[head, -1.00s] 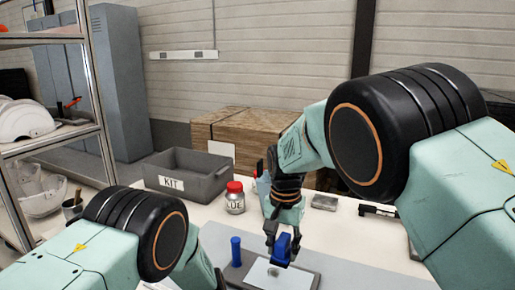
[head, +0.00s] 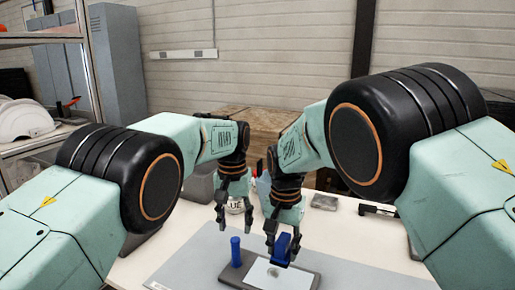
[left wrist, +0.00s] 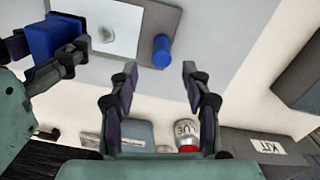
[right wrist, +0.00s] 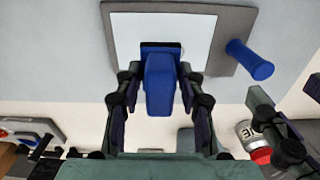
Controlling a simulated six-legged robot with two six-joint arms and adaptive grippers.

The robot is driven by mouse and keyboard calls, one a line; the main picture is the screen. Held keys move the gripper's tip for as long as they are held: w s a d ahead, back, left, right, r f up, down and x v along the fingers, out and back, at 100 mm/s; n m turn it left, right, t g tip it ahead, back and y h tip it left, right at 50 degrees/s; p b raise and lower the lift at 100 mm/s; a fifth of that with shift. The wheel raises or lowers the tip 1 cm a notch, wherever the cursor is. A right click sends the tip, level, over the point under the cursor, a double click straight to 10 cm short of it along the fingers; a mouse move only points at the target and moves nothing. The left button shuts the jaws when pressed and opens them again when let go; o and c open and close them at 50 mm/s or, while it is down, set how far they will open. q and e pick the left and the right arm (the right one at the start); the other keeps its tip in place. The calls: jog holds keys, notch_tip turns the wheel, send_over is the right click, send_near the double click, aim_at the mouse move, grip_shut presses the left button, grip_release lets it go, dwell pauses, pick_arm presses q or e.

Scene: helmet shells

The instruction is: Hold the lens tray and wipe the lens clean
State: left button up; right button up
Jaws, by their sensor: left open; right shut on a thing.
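The lens tray (head: 231,276) is a dark grey plate on the mat, with a white lens panel (head: 258,283) and an upright blue post handle (head: 236,251) on its left. A grey smudge (head: 273,271) shows on the panel, also in the left wrist view (left wrist: 118,78). My right gripper (head: 282,247) is shut on a blue wiper block (right wrist: 160,88) over the panel's far part; I cannot tell if it touches. My left gripper (head: 235,223) is open and empty, above and behind the post, which appears just beyond its fingertips in the left wrist view (left wrist: 161,50).
A white jar with a red lid (right wrist: 249,136) stands behind the tray, close to my left gripper. The grey KIT bin (left wrist: 262,146) is beside it, mostly hidden in the head view. A small grey block (head: 325,201) lies at the back right. The mat right of the tray is clear.

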aim_at(236, 255)
pick_arm(q)
jog(key=shift+w+r, duration=0.2)
jog(key=shift+f, duration=5.9)
grip_shut()
